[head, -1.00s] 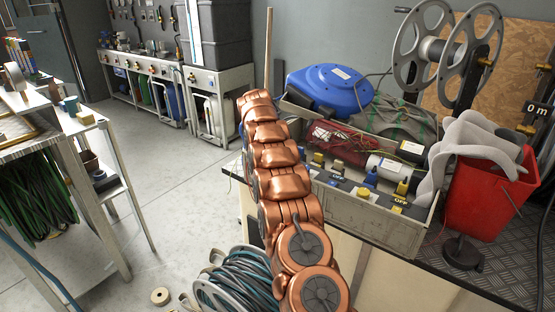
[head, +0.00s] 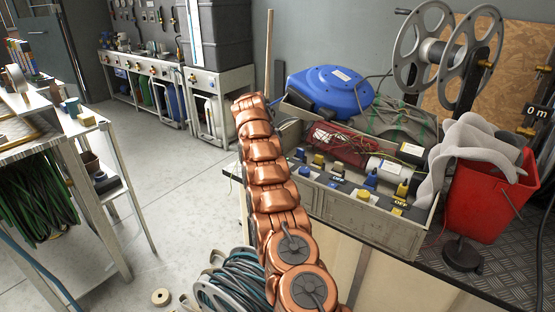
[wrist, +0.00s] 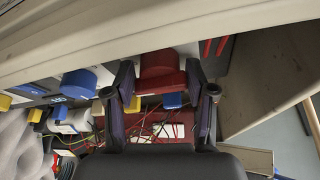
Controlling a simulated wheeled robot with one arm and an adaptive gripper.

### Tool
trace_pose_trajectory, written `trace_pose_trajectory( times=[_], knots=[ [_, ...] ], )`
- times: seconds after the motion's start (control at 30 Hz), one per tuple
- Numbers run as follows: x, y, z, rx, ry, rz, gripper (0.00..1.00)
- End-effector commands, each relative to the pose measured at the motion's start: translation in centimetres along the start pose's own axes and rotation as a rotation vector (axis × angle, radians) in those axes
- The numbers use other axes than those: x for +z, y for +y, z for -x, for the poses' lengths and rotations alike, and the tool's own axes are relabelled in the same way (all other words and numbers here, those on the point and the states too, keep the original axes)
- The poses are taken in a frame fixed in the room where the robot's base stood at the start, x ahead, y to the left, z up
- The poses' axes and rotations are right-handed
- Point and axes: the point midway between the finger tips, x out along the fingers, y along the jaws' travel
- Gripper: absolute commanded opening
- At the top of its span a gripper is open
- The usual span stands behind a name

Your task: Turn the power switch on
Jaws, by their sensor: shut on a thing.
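In the wrist view a red switch knob (wrist: 160,70) sits on the crate's panel, between the two dark fingers of my gripper (wrist: 161,84). The fingers are closed on its two sides. In the head view the gripper and the red knob do not show; my copper arm reaches to the left end of the grey crate (head: 390,232). Whether the red knob is turned on cannot be told.
A blue hose reel (head: 330,88) lies behind. A red bucket (head: 490,195) with a grey cloth and a large metal reel (head: 447,50) stand to the right. Open floor (head: 170,185) lies left of the bench.

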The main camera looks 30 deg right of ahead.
Motion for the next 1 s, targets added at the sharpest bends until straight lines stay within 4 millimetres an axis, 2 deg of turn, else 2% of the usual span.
trace_pose_trajectory(
  times=[0.57,0.6,0.7,1.0],
  knots=[
    [-0.04,0.08,-0.06,0.006,0.0,-0.009,0.2],
    [-0.04,0.09,-0.06,0.006,0.0,-0.009,0.56],
    [-0.04,0.08,-0.06,0.006,0.0,-0.009,0.66],
    [0.0,0.01,0.0,0.004,0.0,-0.008,0.67]
  ],
)
